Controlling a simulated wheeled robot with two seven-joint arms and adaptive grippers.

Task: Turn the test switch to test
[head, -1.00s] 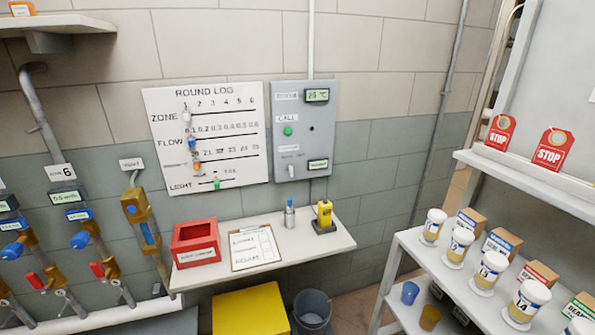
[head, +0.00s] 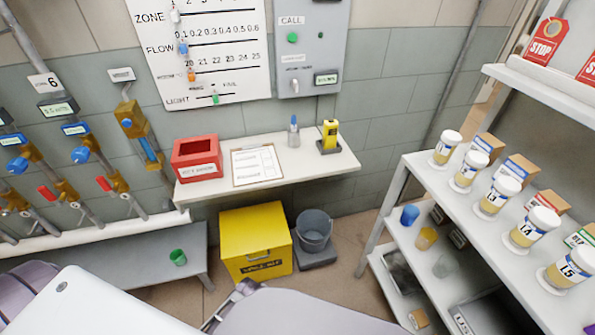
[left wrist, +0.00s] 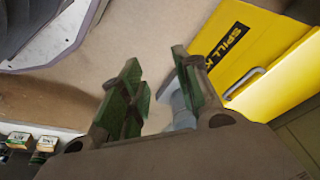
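A grey wall panel (head: 309,62) hangs at the top centre of the head view, partly cut off by the top edge. It has a green call button (head: 292,37). A small pale switch (head: 295,87) sits at its lower left, under a small label too blurred to read. A small green display (head: 326,79) is right of the switch. My left gripper (left wrist: 157,64) shows in the left wrist view with its green-padded fingers apart and nothing held between them. It is away from the panel, near the yellow spill kit. My right gripper is out of view.
Below the panel is a white shelf (head: 330,165) with a red box (head: 196,158), a clipboard (head: 257,166), a spray bottle (head: 294,133) and a yellow device (head: 329,134). Under it stand the yellow spill kit (head: 240,222) and a bucket (head: 314,228). A jar rack (head: 420,165) is at right.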

